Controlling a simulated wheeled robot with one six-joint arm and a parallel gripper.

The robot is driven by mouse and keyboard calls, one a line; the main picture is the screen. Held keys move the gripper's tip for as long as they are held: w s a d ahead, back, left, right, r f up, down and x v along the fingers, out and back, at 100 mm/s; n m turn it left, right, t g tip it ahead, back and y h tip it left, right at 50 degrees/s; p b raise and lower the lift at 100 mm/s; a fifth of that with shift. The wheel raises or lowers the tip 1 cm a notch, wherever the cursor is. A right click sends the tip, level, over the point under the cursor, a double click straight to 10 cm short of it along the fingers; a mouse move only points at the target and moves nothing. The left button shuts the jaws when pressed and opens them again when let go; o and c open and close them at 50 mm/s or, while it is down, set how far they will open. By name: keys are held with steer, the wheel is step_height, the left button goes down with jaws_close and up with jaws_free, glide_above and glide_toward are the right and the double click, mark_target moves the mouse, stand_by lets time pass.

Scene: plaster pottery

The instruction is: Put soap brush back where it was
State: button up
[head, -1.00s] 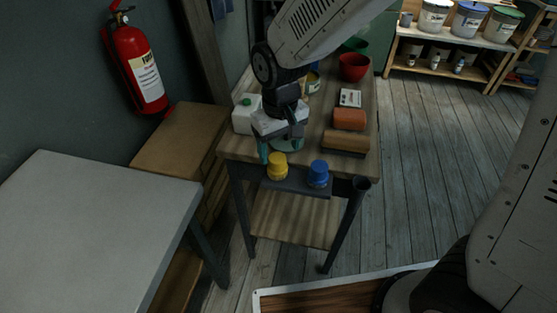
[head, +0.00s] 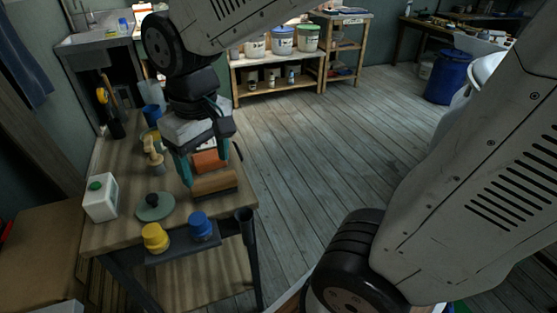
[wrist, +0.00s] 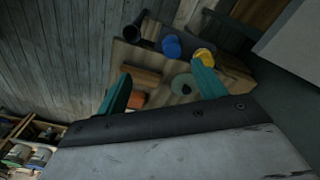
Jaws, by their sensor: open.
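My gripper (head: 205,172) is open above the small wooden table (head: 128,226), its two teal fingers spread and nothing visibly held between them. In the wrist view the open fingers (wrist: 161,68) frame part of the tabletop. A brown block with a dark underside (head: 214,183), possibly the soap brush, lies by the table's right edge, close to the fingers. It also shows in the wrist view (wrist: 140,76). An orange-red block (head: 209,161) lies behind it, partly hidden by my gripper. A tan wooden knobbed object (head: 153,157) stands left of my gripper; I cannot tell which is the brush.
A dark cup (head: 244,220) hangs at the front right corner. The floor right of the table is clear.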

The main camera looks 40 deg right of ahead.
steer(key=s+d+r+m, duration=0.2)
steer(key=s+d, duration=0.5)
steer(key=s, duration=0.4)
steer(key=shift+s+d+r+m+t, duration=0.25)
steer(key=shift+s+d+m+t, duration=0.05)
steer(key=shift+s+d, duration=0.1)
